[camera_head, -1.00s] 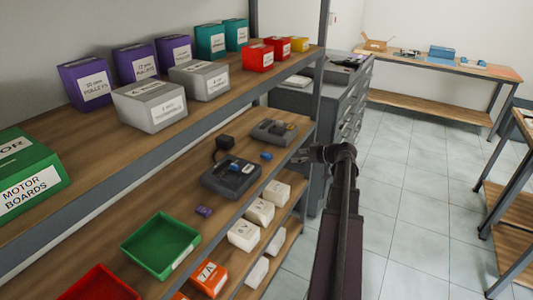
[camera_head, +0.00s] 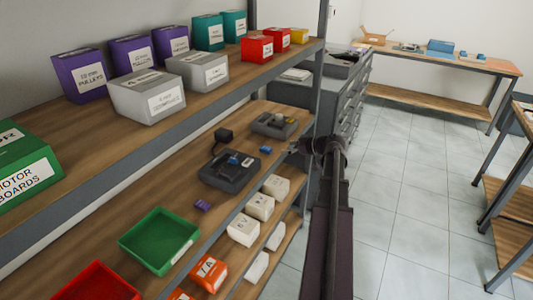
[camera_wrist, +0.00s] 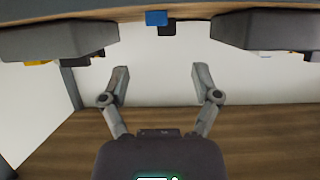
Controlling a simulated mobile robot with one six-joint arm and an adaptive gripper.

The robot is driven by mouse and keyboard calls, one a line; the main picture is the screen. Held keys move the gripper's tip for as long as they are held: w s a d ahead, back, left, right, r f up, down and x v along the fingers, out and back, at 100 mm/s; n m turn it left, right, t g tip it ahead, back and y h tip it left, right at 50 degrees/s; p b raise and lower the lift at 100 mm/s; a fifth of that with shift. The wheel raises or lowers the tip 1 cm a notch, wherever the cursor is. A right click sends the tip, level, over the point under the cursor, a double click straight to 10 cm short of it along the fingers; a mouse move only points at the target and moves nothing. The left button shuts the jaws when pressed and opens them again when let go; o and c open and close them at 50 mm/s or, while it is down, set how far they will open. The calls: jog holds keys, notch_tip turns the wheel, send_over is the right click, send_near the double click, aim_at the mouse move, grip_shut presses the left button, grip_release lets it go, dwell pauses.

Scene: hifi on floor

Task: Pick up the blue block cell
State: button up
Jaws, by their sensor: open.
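The small blue block cell (camera_head: 265,149) lies on the wooden middle shelf, between two dark grey charger-like devices. In the wrist view, which looks inverted, the blue block (camera_wrist: 156,17) shows at the top edge of the picture, beyond my fingertips and roughly centred between them. My gripper (camera_wrist: 160,73) is open and empty, its two fingers spread apart. In the head view my gripper end is at the shelf's front edge, right of the block and apart from it; its fingers are hard to make out there.
A front charger (camera_head: 229,171) with a blue piece in it and a rear charger (camera_head: 274,125) flank the block. A purple block (camera_head: 203,206) and a green tray (camera_head: 160,241) are nearer. The upper shelf (camera_head: 104,144) overhangs at left; a grey shelf post (camera_head: 321,80) stands close by.

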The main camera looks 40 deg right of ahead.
aim_at(267, 148)
jog(key=shift+b+x, duration=0.75)
jog(key=shift+x, duration=1.85)
jog(key=shift+b+x, duration=0.95)
jog(key=shift+x, duration=1.05)
jog(key=shift+w+f, duration=0.3)
jog(key=shift+w, duration=0.3)
jog(key=shift+a, duration=0.1)
grip_shut()
